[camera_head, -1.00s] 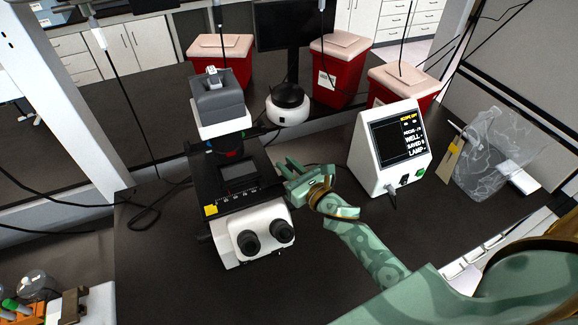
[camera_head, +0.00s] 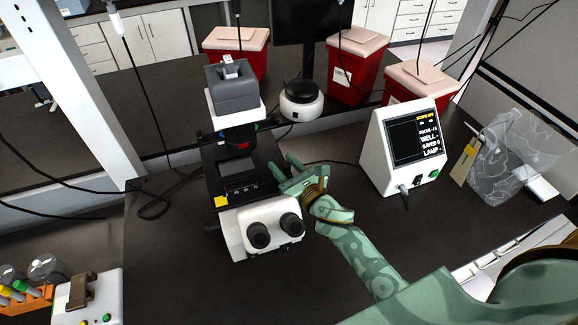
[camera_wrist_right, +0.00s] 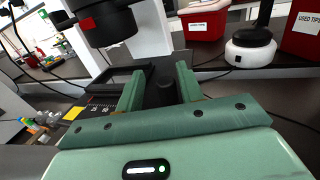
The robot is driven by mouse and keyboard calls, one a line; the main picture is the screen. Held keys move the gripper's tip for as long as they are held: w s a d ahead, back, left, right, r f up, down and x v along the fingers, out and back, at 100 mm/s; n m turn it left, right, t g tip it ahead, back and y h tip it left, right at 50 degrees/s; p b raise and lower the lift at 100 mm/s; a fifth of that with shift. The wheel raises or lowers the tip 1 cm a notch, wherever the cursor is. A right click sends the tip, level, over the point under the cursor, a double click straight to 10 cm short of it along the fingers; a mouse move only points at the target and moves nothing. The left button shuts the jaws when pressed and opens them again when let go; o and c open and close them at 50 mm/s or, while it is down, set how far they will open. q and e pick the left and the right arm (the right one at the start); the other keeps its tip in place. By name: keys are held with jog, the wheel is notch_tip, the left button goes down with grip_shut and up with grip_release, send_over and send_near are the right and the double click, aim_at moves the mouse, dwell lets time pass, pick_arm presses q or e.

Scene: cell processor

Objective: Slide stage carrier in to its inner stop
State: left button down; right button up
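The stage carrier (camera_head: 240,170) is a dark, flat frame on the black stage of the white microscope (camera_head: 238,222), with a yellow tag (camera_head: 221,201) at its front left corner. My right gripper (camera_head: 283,170) is at the right side of the stage. The carrier's marked edge shows there left of the fingers (camera_wrist_right: 98,108). My left gripper is out of view.
A white control box with a screen (camera_head: 412,145) stands right of my right gripper. Red bins (camera_head: 357,75) and a round white device (camera_head: 301,100) stand behind. The microscope's grey lamp head (camera_head: 232,92) rises behind the stage.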

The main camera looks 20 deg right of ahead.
jog(key=shift+s+d, duration=0.15)
jog(key=shift+s, duration=0.1)
jog(key=b+v, duration=0.3)
jog(key=v, duration=1.2)
jog(key=shift+s+b, duration=0.35)
